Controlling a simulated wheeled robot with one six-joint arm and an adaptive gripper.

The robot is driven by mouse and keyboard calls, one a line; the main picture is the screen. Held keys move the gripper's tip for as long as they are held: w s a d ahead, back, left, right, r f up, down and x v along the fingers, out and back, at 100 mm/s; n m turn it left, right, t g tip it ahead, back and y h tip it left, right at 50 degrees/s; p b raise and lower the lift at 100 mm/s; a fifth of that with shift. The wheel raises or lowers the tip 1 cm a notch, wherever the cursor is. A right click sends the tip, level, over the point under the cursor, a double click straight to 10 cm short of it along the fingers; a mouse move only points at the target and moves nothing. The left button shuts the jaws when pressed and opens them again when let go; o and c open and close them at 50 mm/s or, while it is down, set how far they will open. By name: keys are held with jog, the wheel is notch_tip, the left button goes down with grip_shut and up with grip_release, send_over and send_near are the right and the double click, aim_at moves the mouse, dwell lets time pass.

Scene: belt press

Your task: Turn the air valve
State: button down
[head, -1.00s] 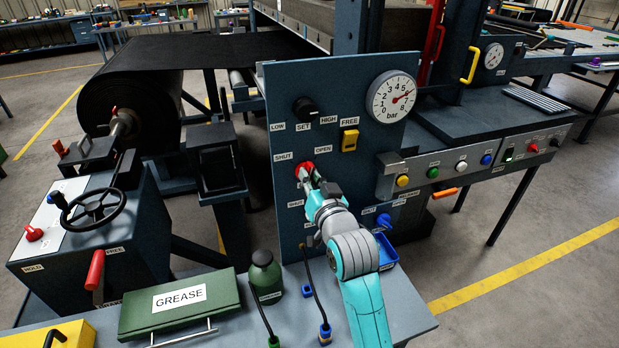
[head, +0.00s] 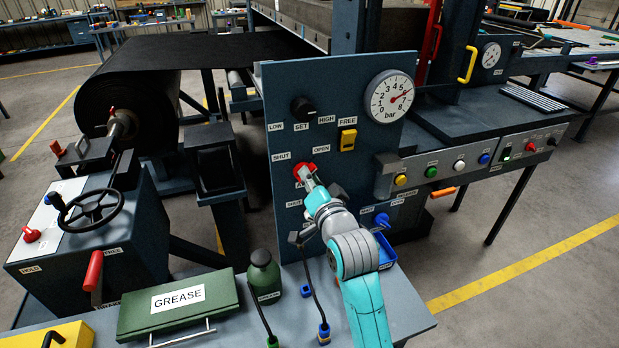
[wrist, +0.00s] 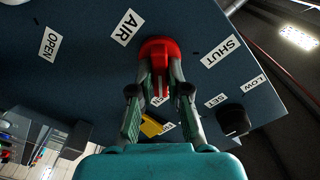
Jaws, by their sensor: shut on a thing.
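The air valve is a red handle (head: 300,170) on the blue upright panel (head: 285,85). It stands below the SHUT and OPEN labels in the head view. In the wrist view the red handle (wrist: 158,47) sits beside the AIR label (wrist: 125,27), with OPEN to the left and SHUT to the right. My gripper (wrist: 160,68) is shut on the handle, one finger on each side. In the head view my gripper (head: 308,178) covers part of the handle, and its exact angle is hard to read.
A black SET knob (head: 303,109), a yellow switch (head: 348,139) and a pressure gauge (head: 390,95) are above. A blue valve (head: 382,219) is at lower right. A green bottle (head: 263,272) and grease box (head: 180,300) stand on the bench below.

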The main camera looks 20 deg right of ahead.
dwell(0.3)
jog(key=c, duration=1.1)
grip_release()
jog(key=shift+c, duration=0.2)
jog(key=s, duration=1.2)
jog(key=shift+f, duration=0.1)
jog(key=s+f+n+g, duration=0.2)
jog(key=s+f+n, duration=0.2)
jog(key=s+f, duration=1.35)
jog(key=s+a+f+n+g, duration=0.1)
jog(key=s+n, duration=0.4)
jog(key=s, duration=1.8)
jog(key=shift+f, duration=0.35)
